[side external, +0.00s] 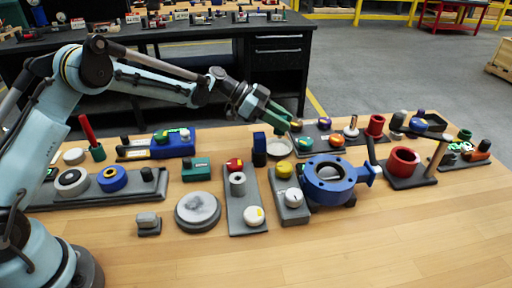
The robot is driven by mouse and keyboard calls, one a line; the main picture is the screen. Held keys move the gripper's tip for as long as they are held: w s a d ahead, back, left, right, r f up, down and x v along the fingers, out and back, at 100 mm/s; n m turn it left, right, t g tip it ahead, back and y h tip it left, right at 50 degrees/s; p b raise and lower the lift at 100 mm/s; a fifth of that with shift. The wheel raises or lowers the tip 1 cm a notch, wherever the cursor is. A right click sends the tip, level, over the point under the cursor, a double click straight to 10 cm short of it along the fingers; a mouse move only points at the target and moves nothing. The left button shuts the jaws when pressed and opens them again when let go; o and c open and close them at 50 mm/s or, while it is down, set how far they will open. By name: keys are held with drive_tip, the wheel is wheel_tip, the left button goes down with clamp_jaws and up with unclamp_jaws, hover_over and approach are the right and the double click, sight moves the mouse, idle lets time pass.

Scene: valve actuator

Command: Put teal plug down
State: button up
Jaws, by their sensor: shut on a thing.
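My gripper (262,106) is in the air above the middle of the workbench, behind the blue valve body. It is shut on a dark green-teal piece, the teal plug (279,116), at its tip. The plug's exact outline is hard to separate from the jaws at this size. It appears clear of the table. A teal block (196,169) with a dark top part sits on the wood left of centre.
The blue valve body (330,182) stands below right of my gripper. A blue upright block (259,150) and a shallow round dish (279,148) are below it. Grey fixture plates with coloured knobs and a red cylinder (403,162) crowd around. The front wood is clear.

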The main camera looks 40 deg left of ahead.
sight(279, 132)
drive_tip(key=shift+w+a+f, duration=0.25)
drive_tip(key=shift+a+f, duration=0.05)
drive_tip(key=shift+f, duration=1.95)
drive_tip(key=shift+f, duration=0.1)
drive_tip(key=o, duration=0.8)
